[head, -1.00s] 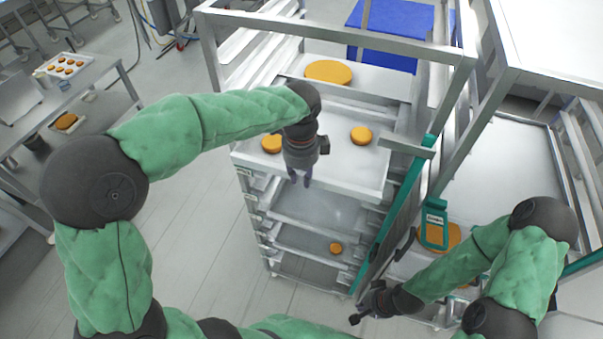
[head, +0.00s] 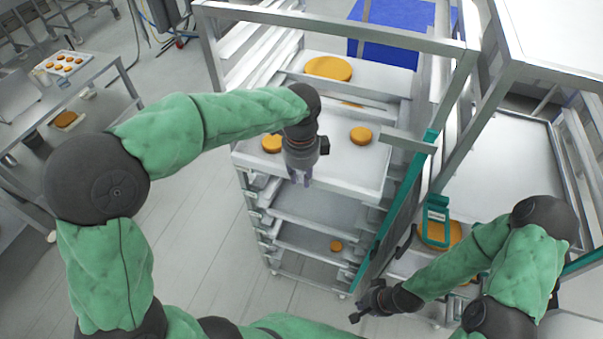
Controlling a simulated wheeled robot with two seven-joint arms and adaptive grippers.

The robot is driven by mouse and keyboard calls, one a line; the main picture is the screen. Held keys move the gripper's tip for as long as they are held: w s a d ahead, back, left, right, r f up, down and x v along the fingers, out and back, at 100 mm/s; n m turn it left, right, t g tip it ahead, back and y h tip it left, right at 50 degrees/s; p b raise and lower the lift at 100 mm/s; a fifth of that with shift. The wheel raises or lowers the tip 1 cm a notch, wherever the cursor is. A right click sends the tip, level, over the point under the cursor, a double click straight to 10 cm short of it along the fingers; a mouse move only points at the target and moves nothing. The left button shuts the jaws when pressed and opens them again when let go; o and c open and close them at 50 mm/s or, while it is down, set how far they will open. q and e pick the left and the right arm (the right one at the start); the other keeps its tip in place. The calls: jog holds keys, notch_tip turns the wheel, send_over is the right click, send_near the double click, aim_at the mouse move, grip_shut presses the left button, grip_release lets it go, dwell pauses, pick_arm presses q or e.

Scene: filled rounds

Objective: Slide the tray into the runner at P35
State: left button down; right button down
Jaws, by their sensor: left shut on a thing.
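The tray (head: 335,172) is a pale metal sheet at the front of the rack. Orange rounds (head: 361,135) lie on it, one partly behind my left wrist. My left gripper (head: 300,181) is shut on the tray's front edge, pointing down. The tray's front projects from the rack; its far end lies beneath a higher tray (head: 292,77). The runners beside it are mostly hidden, and I cannot read any P35 label. My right gripper (head: 365,305) is low at the rack's right side, apart from the tray; its fingers are too small and dark to judge.
The rack (head: 215,55) has metal posts and a top bar. A green-framed device (head: 436,215) is at the right. A side table (head: 85,85) is at left; floor between is clear.

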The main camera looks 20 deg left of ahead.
pick_arm(q)
jog(key=shift+f, duration=0.35)
dwell(0.4)
jog(key=c, duration=1.1)
grip_release()
jog(key=shift+c, duration=0.2)
jog(key=shift+o, duration=0.8)
jog(key=shift+f, duration=0.1)
notch_tip(320, 180, up, 12)
jog(key=shift+s, duration=0.2)
